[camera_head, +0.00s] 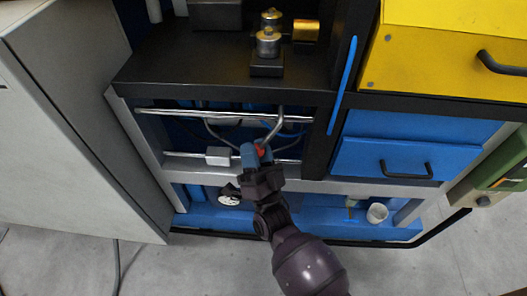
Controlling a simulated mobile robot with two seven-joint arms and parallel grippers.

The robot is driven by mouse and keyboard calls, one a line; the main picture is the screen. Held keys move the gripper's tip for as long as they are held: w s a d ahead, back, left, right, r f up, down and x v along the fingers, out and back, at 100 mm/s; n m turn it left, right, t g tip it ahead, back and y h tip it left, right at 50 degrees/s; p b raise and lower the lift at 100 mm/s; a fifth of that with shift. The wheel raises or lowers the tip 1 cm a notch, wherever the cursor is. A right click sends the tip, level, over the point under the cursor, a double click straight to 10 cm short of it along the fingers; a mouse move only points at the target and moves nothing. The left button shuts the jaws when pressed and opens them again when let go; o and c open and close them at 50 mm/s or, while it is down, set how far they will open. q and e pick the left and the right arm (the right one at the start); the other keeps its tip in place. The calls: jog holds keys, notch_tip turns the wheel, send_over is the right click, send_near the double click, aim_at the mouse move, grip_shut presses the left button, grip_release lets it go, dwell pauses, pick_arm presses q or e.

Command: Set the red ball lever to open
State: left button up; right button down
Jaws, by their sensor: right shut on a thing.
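My right gripper (256,156) reaches up from the bottom of the head view into the open bay below the black shelf. Its blue-tipped fingers are shut on the red ball (260,151), and only a small red patch shows between them. A bent metal rod (276,124) runs from the ball up to the underside of the black shelf. The fingers hide most of the ball. My left gripper is not in view.
Horizontal metal rails (180,112) and loose cables cross the bay. A blue drawer (405,160) and yellow drawer (450,50) with black handles stand right. A grey cabinet (70,130) stands left. A white cup (377,212) sits on the low blue ledge.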

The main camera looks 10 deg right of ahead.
jog(key=m+h, duration=0.2)
jog(key=a+m+h, duration=0.1)
jog(key=m+h, duration=0.1)
jog(key=shift+w+r+t+b, duration=0.2)
jog(key=shift+r+t+b, duration=0.1)
jog(key=shift+t+b, duration=0.1)
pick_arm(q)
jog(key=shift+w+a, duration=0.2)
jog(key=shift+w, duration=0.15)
pick_arm(e)
jog(key=shift+w+a+r+m+h, duration=0.1)
jog(key=shift+a+r+m+h, duration=0.1)
jog(key=shift+m+h, duration=0.3)
jog(key=shift+a+r+m+h, duration=0.15)
jog(key=shift+m+h, duration=0.35)
jog(key=c, duration=0.8)
grip_release()
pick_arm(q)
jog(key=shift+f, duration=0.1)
pick_arm(e)
jog(key=shift+f, duration=0.15)
